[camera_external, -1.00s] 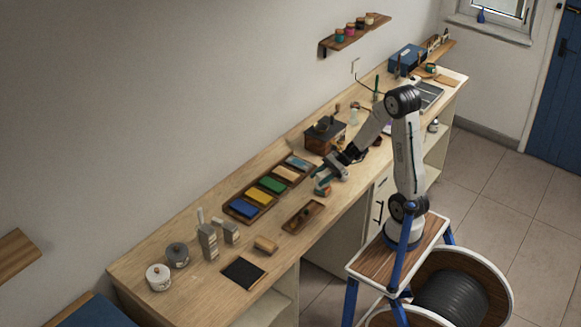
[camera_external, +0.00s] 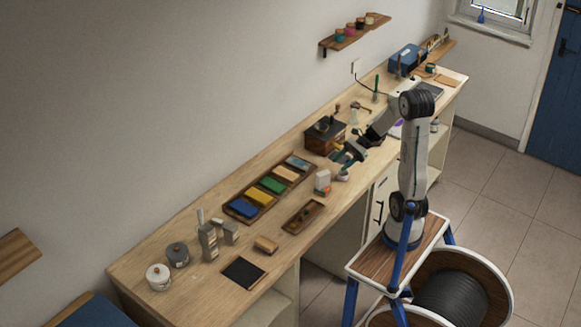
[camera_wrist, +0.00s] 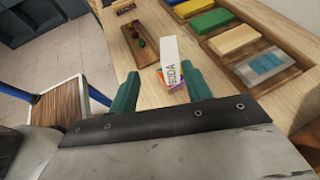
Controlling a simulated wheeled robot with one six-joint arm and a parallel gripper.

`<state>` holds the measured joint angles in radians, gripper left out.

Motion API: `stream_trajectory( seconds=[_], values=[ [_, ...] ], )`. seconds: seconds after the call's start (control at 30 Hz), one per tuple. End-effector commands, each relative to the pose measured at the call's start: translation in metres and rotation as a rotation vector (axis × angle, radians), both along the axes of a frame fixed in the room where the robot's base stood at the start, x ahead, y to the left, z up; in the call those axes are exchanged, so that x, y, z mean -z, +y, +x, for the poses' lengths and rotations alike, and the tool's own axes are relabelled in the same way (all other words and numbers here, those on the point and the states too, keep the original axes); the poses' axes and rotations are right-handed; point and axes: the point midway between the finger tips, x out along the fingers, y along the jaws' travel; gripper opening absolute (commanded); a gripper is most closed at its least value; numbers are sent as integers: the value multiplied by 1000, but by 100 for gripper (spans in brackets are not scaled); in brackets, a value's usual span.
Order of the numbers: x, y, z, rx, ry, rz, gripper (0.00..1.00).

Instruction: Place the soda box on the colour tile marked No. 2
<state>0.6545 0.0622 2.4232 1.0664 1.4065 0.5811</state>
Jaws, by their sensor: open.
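The soda box (camera_wrist: 172,62) is a small white upright box with "SODA" on one face. It also shows in the external view (camera_external: 323,177), near the counter's front edge beside the small tray. Orange, purple and green patches show around its foot in the wrist view; whether they are a tile under it or part of the box I cannot tell. No number is legible. My gripper (camera_wrist: 161,74) is open with its green fingers apart, the box ahead of the gap. In the external view my gripper (camera_external: 341,158) is behind and right of the box.
A long wooden tray (camera_external: 229,208) holds blue, yellow, green, tan and pale blue blocks behind the box. A small wooden tray (camera_external: 291,227) lies left of it. A wooden grinder (camera_external: 322,143) is behind.

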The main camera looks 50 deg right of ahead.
Motion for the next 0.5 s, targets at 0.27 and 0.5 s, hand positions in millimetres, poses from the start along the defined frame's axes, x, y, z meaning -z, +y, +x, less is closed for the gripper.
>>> stream_trajectory(
  seconds=[0.27,0.5],
  values=[
    [-23,67,-80,-618,-281,-457,49],
    [-37,67,-143,-1209,-596,-889,49]
  ],
)
